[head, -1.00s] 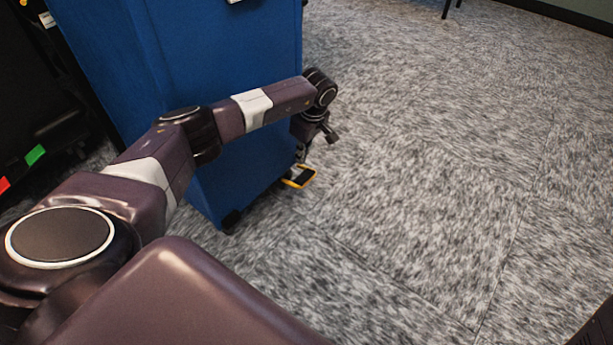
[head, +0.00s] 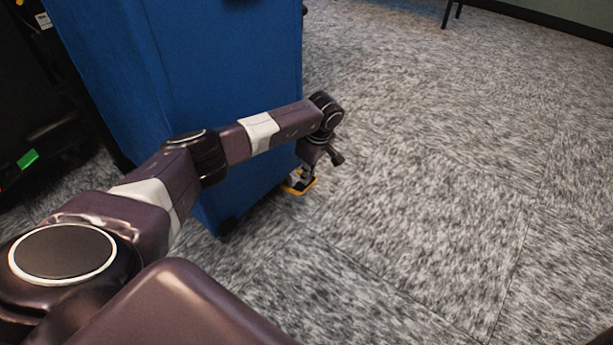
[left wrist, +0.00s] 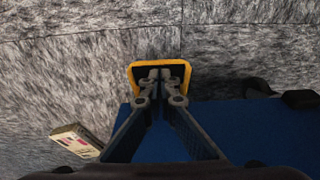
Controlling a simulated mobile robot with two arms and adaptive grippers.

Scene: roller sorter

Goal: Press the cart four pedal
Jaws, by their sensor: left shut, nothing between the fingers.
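The cart (head: 215,85) is a tall blue bin in the head view, behind my left arm. Its pedal (head: 301,188), black with a yellow rim, sticks out low at the cart's bottom right edge. In the left wrist view the pedal (left wrist: 186,70) lies at top centre, against the grey carpet. My left gripper (head: 299,178) points down at the pedal and is shut and empty. In the left wrist view its fingertips (left wrist: 160,75) overlap the pedal's black face. I cannot tell for certain whether they touch it. My right gripper is not in view.
Grey carpet (head: 430,190) is open to the right of the cart. A dark cart with a green tag (head: 28,159) stands at the far left. Thin dark legs (head: 452,12) show at the top. A small pale labelled box (left wrist: 77,141) shows in the left wrist view.

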